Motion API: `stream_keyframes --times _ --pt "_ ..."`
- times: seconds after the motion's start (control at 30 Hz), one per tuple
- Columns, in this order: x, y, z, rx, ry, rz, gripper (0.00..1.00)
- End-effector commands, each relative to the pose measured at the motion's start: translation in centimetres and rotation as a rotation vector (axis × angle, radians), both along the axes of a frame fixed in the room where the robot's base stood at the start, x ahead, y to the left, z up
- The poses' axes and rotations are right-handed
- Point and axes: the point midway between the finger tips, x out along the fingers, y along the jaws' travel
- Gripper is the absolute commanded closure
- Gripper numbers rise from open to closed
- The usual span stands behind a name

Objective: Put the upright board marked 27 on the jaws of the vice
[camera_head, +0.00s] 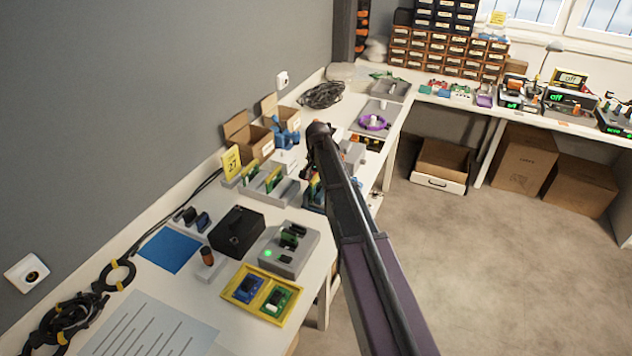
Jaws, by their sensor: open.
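A yellow card marked 27 (231,163) stands at the back of a grey rack (262,196). Upright green boards (273,180) stand in the rack's slots; their own markings are too small to read. A blue device that looks like the vice (286,134) stands behind the rack, near the open cardboard boxes. I cannot make out its jaws or anything on them. My gripper (307,170) is at the end of my dark arm, right of the rack and the blue device. It is open, small and partly hidden by the arm; I see nothing held in it.
A black box (237,231), a grey fixture with a green light (289,250) and a yellow tray (262,291) with two boards occupy the near bench. Cardboard boxes (249,139) stand by the wall. A cable coil (321,95) lies farther back. My arm hides the bench's right edge.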

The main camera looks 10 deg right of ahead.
Motion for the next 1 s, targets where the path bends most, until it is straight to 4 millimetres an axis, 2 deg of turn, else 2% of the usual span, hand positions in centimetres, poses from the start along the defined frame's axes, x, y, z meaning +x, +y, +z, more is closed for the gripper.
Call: stream_keyframes --times 0.27,1.0 --pt "0.0 0.0 1.6 0.000 0.000 0.000 0.49" --pt "0.0 0.0 7.8 0.000 0.000 0.000 0.49"
